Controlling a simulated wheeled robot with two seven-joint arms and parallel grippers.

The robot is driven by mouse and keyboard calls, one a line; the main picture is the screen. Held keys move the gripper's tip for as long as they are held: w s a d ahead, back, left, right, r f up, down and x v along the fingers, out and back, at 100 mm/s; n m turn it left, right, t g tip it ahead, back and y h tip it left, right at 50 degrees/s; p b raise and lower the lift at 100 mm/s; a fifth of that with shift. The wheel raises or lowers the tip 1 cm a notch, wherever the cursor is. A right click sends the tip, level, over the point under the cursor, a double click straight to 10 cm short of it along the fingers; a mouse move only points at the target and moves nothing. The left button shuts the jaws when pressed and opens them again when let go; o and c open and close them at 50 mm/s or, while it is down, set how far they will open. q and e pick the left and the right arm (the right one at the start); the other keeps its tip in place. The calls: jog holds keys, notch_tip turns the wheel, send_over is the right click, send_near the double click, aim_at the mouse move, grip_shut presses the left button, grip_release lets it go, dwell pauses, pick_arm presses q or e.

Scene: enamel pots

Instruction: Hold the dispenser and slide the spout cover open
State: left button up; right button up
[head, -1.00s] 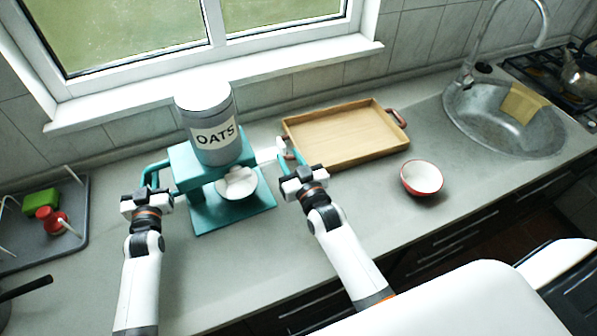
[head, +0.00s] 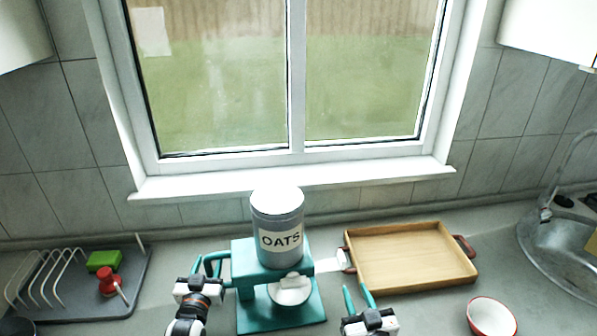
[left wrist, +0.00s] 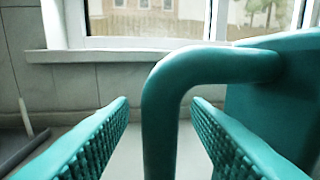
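The teal dispenser (head: 243,262) stands on the counter with a grey OATS canister (head: 277,228) on top. A white bowl (head: 290,292) sits under the spout. My left gripper (head: 203,270) is at the dispenser's left handle (head: 222,258). In the left wrist view the handle (left wrist: 163,110) stands between the open fingers (left wrist: 163,135), with gaps on both sides. My right gripper (head: 357,290) is open and empty, on the near side of the knob and apart from it.
A wooden tray (head: 410,288) with dark red handles lies to the right, behind my right gripper. A red-rimmed bowl (head: 490,318) and the sink (head: 570,262) are further right. A grey dish rack (head: 125,290) with a green block and red item is at left. The window is behind.

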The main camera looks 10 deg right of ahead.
pick_arm(q)
jog(key=shift+s, duration=0.1)
jog(key=s+a, duration=0.2)
jog(key=s, duration=0.9)
notch_tip(320, 180, up, 6)
jog(key=p, duration=0.5)
jog(key=shift+s+p, duration=0.3)
jog(key=shift+s, duration=0.05)
